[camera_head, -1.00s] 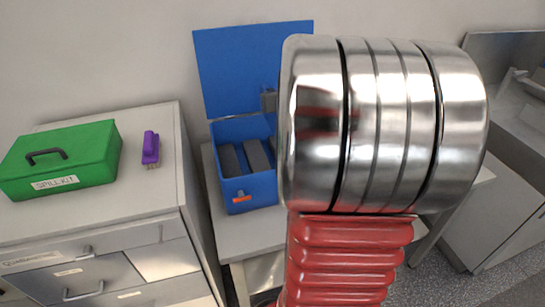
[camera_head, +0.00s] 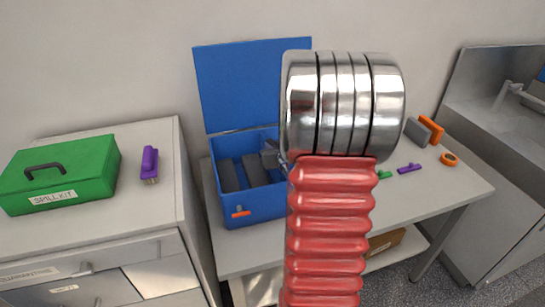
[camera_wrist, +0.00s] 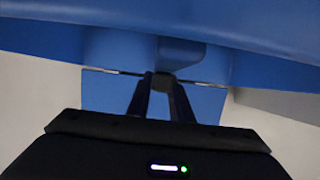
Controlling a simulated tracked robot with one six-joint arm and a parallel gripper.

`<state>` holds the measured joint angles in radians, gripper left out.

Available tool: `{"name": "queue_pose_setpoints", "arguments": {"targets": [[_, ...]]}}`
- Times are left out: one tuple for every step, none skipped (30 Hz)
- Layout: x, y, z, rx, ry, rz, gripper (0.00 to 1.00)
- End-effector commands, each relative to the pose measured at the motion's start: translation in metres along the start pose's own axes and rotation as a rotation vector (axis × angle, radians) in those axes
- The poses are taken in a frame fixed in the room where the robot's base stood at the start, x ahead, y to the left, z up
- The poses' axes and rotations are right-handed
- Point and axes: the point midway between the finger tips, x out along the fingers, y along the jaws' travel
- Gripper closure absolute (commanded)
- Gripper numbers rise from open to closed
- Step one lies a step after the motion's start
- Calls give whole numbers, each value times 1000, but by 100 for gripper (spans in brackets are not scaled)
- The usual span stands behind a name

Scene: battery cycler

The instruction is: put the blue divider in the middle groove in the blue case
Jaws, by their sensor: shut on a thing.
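The blue case (camera_head: 252,208) stands open on the table in the head view, its lid (camera_head: 255,85) raised at the back. Dark grey blocks (camera_head: 229,176) stand inside it with gaps between them. My gripper (camera_head: 269,158) is at the case's opening, toward its right side, partly hidden by my arm. In the wrist view, my gripper (camera_wrist: 163,82) is shut, with a flat blue panel, which looks like the blue divider (camera_wrist: 102,92), at its fingertips. A large blue surface fills the top of that view. I cannot tell whether the divider touches a groove; the middle groove is hidden.
An orange latch (camera_head: 241,212) is on the case's front. A green spill kit (camera_head: 62,172) and a purple object (camera_head: 149,164) sit on the left cabinet.

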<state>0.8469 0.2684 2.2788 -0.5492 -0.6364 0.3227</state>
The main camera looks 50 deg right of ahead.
Motion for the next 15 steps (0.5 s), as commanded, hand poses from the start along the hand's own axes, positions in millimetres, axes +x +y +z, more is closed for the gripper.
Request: {"name": "queue_pose_setpoints", "arguments": {"targets": [[0, 0, -1, 0, 2, 0, 100], [0, 0, -1, -1, 2, 0, 100], [0, 0, -1, -1, 2, -1, 100], [0, 0, -1, -1, 2, -1, 100], [0, 0, -1, -1, 2, -1, 100], [0, 0, -1, -1, 2, -1, 100], [0, 0, -1, -1, 2, -1, 100], [1, 0, 0, -1, 1, -1, 100], [1, -1, 2, 0, 0, -1, 100], [2, -1, 5, 0, -1, -1, 100], [3, -1, 8, -1, -2, -1, 100], [5, -1, 12, -1, -2, -1, 100], [6, -1, 15, 0, -2, -2, 100], [8, -1, 18, 1, -2, -2, 100], [10, -1, 23, 0, -3, -2, 100]]}}
